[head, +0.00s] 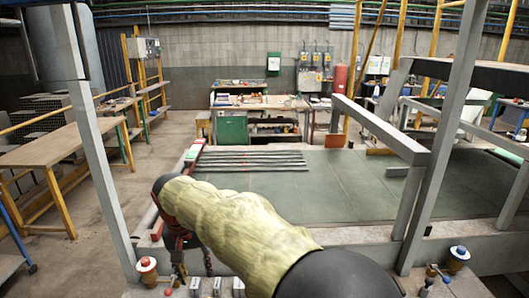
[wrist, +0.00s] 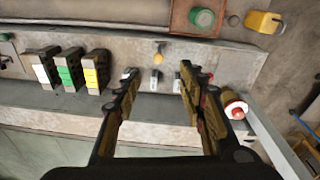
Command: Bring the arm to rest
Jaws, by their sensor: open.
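My arm (head: 235,220), in a pale yellow padded cover, reaches from the bottom right of the head view toward the left, over a grey ledge. My gripper (wrist: 159,75) shows in the wrist view with its two fingers apart and nothing between them. Its fingertips are over or near a grey panel edge with small switches (wrist: 154,80); I cannot tell the exact gap. In the head view the gripper is mostly hidden behind the arm's end.
Three blocks with white, green and yellow faces (wrist: 68,70) sit left of the fingers; a red-and-white knob (wrist: 235,107) is close on the right. A brown box with a green button (wrist: 201,18) lies beyond. A grey post (head: 95,150) stands left of my arm; a green platform (head: 310,180) lies ahead.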

